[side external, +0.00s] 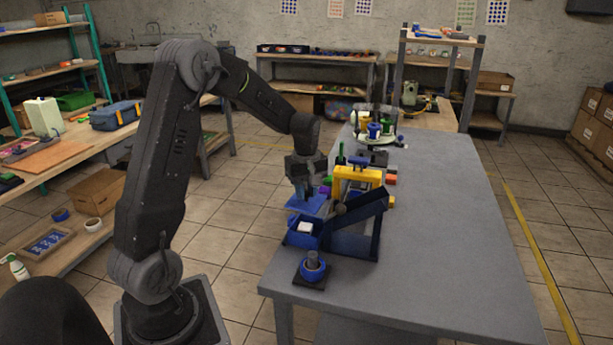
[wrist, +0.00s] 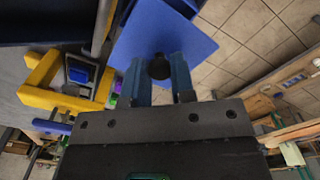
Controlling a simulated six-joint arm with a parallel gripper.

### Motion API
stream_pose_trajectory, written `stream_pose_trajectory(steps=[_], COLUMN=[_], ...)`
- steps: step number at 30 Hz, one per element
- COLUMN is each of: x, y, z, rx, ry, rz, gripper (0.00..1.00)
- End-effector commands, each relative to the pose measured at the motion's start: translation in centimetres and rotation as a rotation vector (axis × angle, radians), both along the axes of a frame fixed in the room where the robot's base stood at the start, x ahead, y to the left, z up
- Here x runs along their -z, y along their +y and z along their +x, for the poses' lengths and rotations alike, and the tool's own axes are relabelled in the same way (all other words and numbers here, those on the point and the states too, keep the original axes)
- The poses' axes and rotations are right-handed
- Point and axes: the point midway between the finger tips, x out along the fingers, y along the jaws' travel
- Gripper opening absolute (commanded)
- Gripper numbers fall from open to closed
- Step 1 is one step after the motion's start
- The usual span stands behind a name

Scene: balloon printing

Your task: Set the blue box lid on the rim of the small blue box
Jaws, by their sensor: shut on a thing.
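My gripper (side external: 304,192) is shut on the blue box lid (side external: 304,207), which hangs roughly flat beneath the fingers. In the wrist view the lid (wrist: 185,38) is a blue square plate, and my gripper (wrist: 160,70) has its two blue-grey fingers on either side of its dark round knob (wrist: 159,67). The small blue box (side external: 302,242) stands open on the table's left edge, with a white item (side external: 305,227) inside. The lid is above and slightly behind the box in the side view. I cannot tell whether any part of it touches the rim.
A dark blue angled stand (side external: 362,222) is close on the right of the box. A yellow frame (side external: 358,174) stands behind it. A blue roll on a post (side external: 312,268) is in front. The table's right side (side external: 450,240) is clear.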

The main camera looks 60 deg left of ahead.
Motion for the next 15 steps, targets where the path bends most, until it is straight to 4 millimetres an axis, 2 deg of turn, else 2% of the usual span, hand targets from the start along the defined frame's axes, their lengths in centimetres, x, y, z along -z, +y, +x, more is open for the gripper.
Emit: stream_pose_trajectory(steps=[15], x=[3.2], y=[0.0], z=[0.0], rx=[0.000], ry=[0.002], rz=[-0.001], gripper=[0.01])
